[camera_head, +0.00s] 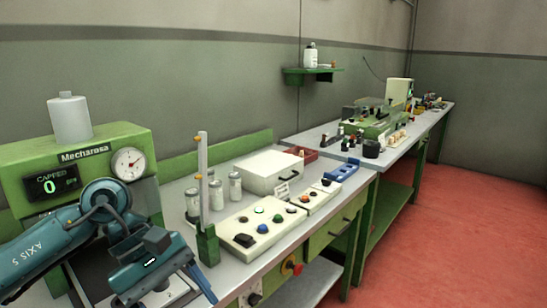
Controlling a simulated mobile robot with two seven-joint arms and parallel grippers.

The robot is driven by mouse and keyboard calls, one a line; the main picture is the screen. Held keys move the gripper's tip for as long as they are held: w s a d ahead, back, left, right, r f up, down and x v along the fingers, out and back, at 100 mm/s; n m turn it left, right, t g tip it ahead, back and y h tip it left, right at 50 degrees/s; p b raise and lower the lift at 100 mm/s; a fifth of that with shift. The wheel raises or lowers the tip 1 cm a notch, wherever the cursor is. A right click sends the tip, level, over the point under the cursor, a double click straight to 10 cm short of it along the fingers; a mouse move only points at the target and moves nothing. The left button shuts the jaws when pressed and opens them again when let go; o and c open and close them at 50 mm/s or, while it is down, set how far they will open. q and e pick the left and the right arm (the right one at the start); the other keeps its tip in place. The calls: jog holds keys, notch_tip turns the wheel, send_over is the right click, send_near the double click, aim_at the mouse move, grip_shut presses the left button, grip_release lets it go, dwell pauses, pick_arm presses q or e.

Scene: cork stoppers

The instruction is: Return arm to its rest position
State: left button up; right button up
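My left arm, teal with an "AXIS 5" label, comes in from the lower left. Its gripper (170,283) is low in the picture, in front of the green machine and over the near bench edge. One finger points down to the right. The rest of the fingertips are hidden or cut off, so I cannot tell whether it is open or holds anything. My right gripper is not in view.
The green Mecharosa machine (104,148) with a gauge and a "CAPPED 0" display stands close behind my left arm. An upright post (203,180), glass jars (235,187), a button panel (262,228) and a white box (268,170) crowd the bench. Red floor (465,220) is clear at right.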

pick_arm(q)
jog(key=s+d+r+n+t+h+p, duration=0.1)
jog(key=s+d+r+n+h, duration=0.15)
jog(key=d+n+h, duration=0.45)
jog(key=s+d+r+n+t+h+p, duration=0.1)
jog(key=d+r+n+h, duration=0.2)
jog(key=d+n+h, duration=0.45)
jog(key=w+a+f+n+t+y+p, duration=0.15)
jog(key=a+f+n+t+y, duration=0.35)
jog(key=n, duration=0.6)
jog(key=w+a+f+n+t+y, duration=0.1)
jog(key=w+f+n+t+y, duration=0.15)
jog(key=n+t, duration=0.65)
jog(key=w+a+f+n+t+y, duration=0.2)
jog(key=a+f+n+t+y, duration=0.15)
jog(key=n, duration=0.95)
jog(key=s+a+f+n+g+y, duration=0.3)
jog(key=s+f+n, duration=0.3)
jog(key=f, duration=0.3)
jog(key=s+a+f+n+g+y+p, duration=0.1)
jog(key=s+a+f+n+g+y, duration=0.2)
jog(key=s+f+n, duration=0.3)
notch_tip(320, 180, down, 4)
jog(key=shift+s+r+n, duration=0.1)
jog(key=shift+s+n, duration=0.05)
jog(key=shift+n, duration=0.5)
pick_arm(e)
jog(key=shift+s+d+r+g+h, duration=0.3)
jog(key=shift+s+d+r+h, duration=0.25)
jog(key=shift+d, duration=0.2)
